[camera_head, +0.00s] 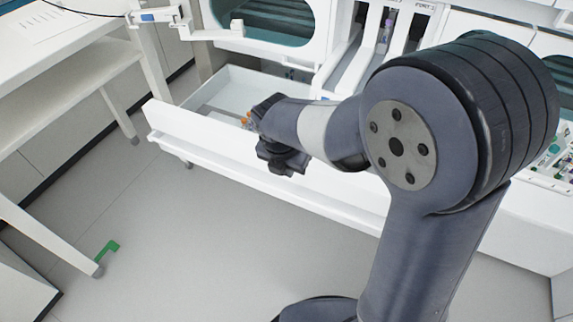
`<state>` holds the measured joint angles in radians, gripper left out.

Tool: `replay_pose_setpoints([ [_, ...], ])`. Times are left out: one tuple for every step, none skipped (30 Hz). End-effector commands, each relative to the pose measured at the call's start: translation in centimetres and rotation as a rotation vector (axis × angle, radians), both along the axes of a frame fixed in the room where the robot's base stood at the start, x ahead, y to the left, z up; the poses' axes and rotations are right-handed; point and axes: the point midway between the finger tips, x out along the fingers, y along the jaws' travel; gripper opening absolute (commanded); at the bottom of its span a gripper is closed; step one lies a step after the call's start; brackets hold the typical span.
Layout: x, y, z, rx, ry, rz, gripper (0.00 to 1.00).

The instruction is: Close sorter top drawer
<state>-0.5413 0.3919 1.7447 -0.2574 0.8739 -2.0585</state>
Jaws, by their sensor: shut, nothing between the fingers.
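The white sorter drawer (165,119) is pulled out from the sorter (335,50), with its inside showing. Its long front panel runs from the left down to the right, and my arm covers part of it. A few small tubes with orange caps (247,121) show inside the drawer, beside my wrist. My gripper (280,156) is at the drawer's front panel, near the middle of the picture. It is shut and empty. My wrist hides its fingertips, and I cannot tell whether it touches the panel.
A white table (75,75) stands at the left, with a leg near the drawer's left end. A white jointed bracket (160,16) is above the drawer. A rack of tubes (553,165) is at the right. The grey floor (190,235) before the drawer is clear.

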Motion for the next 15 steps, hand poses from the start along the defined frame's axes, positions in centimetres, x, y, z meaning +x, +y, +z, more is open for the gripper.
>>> replay_pose_setpoints([
  [0.2,-0.2,-1.6,-0.003,0.005,-0.002,0.0],
  [0.3,-0.3,-2.2,-0.002,0.005,-0.003,0.0],
  [0.6,-0.4,-3.1,-0.003,0.005,-0.003,0.0],
  [0.7,-0.4,-3.7,-0.002,0.005,-0.003,0.0],
  [0.8,-0.5,-4.3,-0.002,0.004,-0.003,0.0],
  [1.0,-0.5,-5.2,-0.002,0.004,-0.003,0.0],
  [1.2,-0.6,-5.8,-0.002,0.004,-0.003,0.0],
  [1.3,-0.7,-6.3,-0.002,0.003,-0.003,0.0],
  [1.5,-0.7,-7.1,-0.001,0.004,-0.004,0.0],
  [2.1,-0.9,-6.9,0.0,0.0,-0.006,0.0],
  [2.6,-1.2,-6.7,0.001,-0.002,-0.008,0.0],
  [3.2,-1.4,-6.6,0.002,-0.002,-0.007,0.0],
  [3.6,-1.6,-6.6,0.002,-0.001,-0.008,0.0],
  [3.9,-1.7,-6.6,0.002,-0.001,-0.008,0.0],
  [4.3,-1.8,-6.6,0.002,-0.001,-0.006,0.0],
])
